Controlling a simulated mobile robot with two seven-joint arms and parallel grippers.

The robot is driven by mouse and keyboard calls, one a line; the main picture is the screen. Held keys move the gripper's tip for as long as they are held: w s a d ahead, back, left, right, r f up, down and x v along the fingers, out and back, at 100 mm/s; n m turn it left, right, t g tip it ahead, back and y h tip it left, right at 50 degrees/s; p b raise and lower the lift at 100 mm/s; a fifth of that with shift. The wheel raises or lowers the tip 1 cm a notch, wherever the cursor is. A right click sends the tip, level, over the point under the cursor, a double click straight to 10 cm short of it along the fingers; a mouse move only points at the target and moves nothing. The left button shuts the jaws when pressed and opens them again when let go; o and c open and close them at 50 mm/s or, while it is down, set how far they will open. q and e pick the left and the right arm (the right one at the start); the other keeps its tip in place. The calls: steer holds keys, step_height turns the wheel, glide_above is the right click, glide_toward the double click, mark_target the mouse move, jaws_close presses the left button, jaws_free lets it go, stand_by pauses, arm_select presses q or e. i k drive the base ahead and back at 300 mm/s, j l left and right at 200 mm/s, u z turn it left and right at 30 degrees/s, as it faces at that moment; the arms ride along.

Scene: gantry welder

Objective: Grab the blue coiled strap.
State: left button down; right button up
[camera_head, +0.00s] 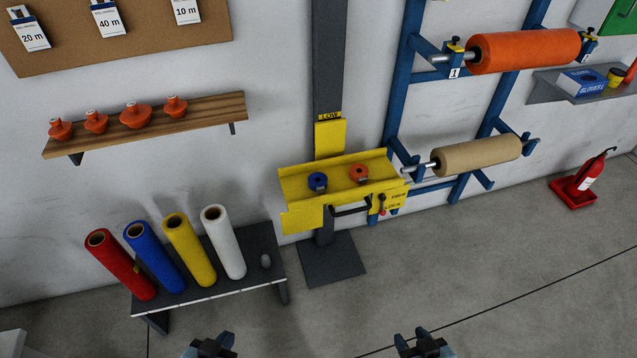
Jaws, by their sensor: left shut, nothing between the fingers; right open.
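The blue coiled strap (317,181) is a small round roll with a hole in its middle. It sits on the left part of the yellow tray (290,187), which is fixed to a dark post. My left gripper (212,345) is at the bottom edge of the view, shut and empty, in front of the low bench and well below the strap. My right gripper (421,344) is open and empty at the bottom edge, over the floor. Both are apart from the strap.
An orange coil (359,173) sits right of the blue one. A crank handle (350,209) juts out below the tray. A dark bench (258,243) with several coloured rolls stands at left. Blue racks (408,70) hold large rolls. A red extinguisher (590,175) stands right. Floor in front is clear.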

mark_target(317, 181)
steer(key=i+l+u, duration=1.1)
steer(key=l, duration=0.25)
steer(key=i, duration=0.05)
